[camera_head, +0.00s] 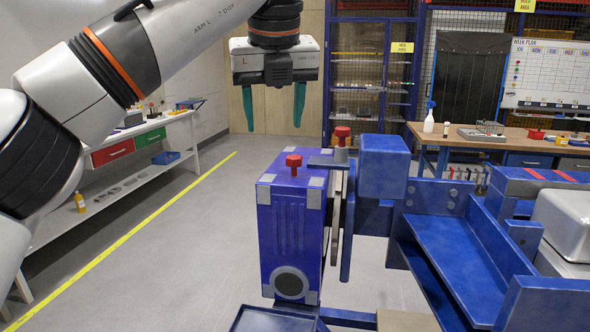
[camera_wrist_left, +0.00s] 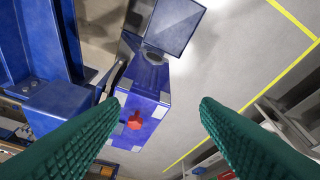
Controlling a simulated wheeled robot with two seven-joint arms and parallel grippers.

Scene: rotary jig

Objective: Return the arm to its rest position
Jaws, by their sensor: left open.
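My left arm comes in from the left in the head view and ends in the left gripper (camera_head: 273,108), which points down with two green fingers spread apart and nothing between them. It is raised above and behind the blue rotary jig (camera_head: 290,235), clear of it. In the left wrist view, the open fingers (camera_wrist_left: 160,108) frame the jig (camera_wrist_left: 152,90) and the floor below. A red knob (camera_head: 293,162) sits on top of the jig's blue box, and it also shows in the left wrist view (camera_wrist_left: 135,121). My right gripper is not in view.
A second red knob (camera_head: 342,135) stands beside a blue block (camera_head: 384,166) on the jig. A blue trough (camera_head: 465,250) lies to the right. A workbench (camera_head: 480,140) with a spray bottle (camera_head: 429,118) is behind. A shelf (camera_head: 110,190) stands left; the floor between is clear.

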